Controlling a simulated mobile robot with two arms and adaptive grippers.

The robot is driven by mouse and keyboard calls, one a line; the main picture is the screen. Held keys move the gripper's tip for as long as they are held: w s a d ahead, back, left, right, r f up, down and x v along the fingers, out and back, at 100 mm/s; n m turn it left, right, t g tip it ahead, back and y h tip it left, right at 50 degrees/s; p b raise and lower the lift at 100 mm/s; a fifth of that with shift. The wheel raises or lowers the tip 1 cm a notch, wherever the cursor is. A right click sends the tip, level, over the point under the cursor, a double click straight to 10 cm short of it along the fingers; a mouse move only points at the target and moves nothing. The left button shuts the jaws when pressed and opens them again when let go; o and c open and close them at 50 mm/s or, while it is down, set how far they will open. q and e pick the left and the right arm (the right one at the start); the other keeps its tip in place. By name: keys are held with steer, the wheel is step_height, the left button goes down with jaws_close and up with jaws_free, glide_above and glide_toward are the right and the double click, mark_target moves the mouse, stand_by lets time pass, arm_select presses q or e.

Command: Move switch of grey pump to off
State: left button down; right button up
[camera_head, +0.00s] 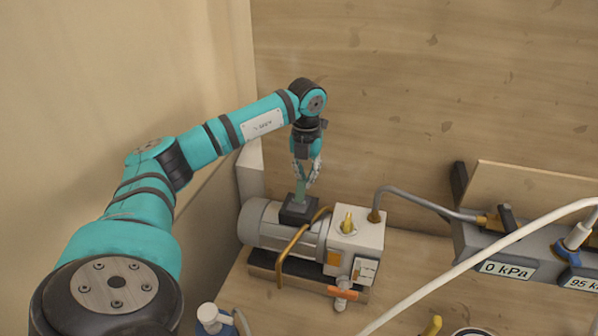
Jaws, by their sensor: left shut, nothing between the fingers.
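The grey pump (272,231) stands on a wooden surface near the wall, with a grey motor body at its left and a pale box end (356,235) at its right. A black switch box (297,210) sits on top of the motor, with a greenish lever (301,190) standing up from it. My left gripper (306,184) points down right over the switch box, its fingers shut at the lever. Whether the fingers touch the lever, I cannot tell. The lever's exact tilt is partly hidden by the fingers. My right gripper is out of view.
A grey hose (420,198) runs right to a manifold labelled 0 kPa (505,270). A white hose (480,262) crosses the front right. A blue-and-white bottle (213,320) stands at the front. A wall closes the left side.

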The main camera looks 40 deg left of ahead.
mark_target(301, 183)
arm_select(q)
steer(key=shift+s+d, duration=0.1)
steer(key=shift+s, duration=0.05)
steer(key=shift+s+d+r, duration=0.2)
steer(key=shift+s, duration=0.25)
steer(key=shift+s+d, duration=0.15)
steer(key=shift+s, duration=0.05)
steer(key=shift+s+d+r, duration=0.2)
steer(key=shift+s+d, duration=0.15)
steer(key=shift+s, duration=0.25)
steer(key=shift+s+d+r, duration=0.15)
steer(key=shift+s+d, duration=0.15)
steer(key=shift+s, duration=0.3)
steer(key=shift+w+a, duration=0.1)
steer(key=shift+w, duration=0.05)
